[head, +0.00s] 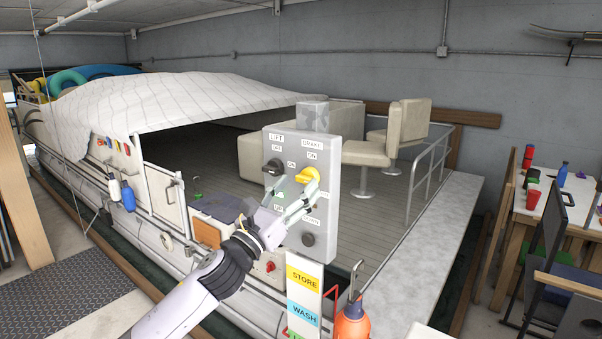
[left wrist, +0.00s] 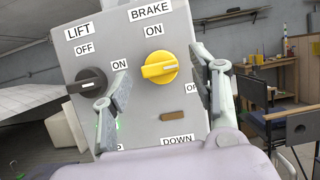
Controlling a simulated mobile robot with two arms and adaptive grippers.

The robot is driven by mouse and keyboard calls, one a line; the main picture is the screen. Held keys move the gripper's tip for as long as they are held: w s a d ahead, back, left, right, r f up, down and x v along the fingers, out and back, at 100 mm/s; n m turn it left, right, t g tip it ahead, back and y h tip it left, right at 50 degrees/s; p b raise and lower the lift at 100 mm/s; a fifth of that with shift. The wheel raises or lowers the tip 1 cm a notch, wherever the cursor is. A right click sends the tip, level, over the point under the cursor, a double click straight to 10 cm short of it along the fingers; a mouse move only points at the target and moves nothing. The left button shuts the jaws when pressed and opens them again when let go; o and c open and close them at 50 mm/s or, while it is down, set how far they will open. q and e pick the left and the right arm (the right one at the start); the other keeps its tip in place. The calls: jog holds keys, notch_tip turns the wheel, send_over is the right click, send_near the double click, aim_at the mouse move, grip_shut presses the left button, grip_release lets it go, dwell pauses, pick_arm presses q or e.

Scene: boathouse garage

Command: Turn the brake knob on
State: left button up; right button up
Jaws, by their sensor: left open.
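The yellow brake knob (head: 307,175) is on the front of a grey control box (head: 327,235), under the labels BRAKE and ON. In the left wrist view the brake knob (left wrist: 160,67) has its ridge lying nearly sideways, with ON above it and an OFF label to its lower right, partly hidden by a finger. My left gripper (head: 297,191) is open in front of the box. In the left wrist view its fingers (left wrist: 158,72) stand on either side of the knob, with nothing held; contact cannot be told. My right gripper is not in view.
A black lift knob (head: 273,167) sits left of the brake knob, close to my left finger. A dark round knob (head: 308,240) is lower on the box. A covered boat (head: 170,105) lies behind.

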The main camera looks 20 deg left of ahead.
aim_at(307, 178)
pick_arm(q)
jog(key=shift+x, duration=1.2)
jog(key=shift+c, duration=0.4)
jog(key=c, duration=1.1)
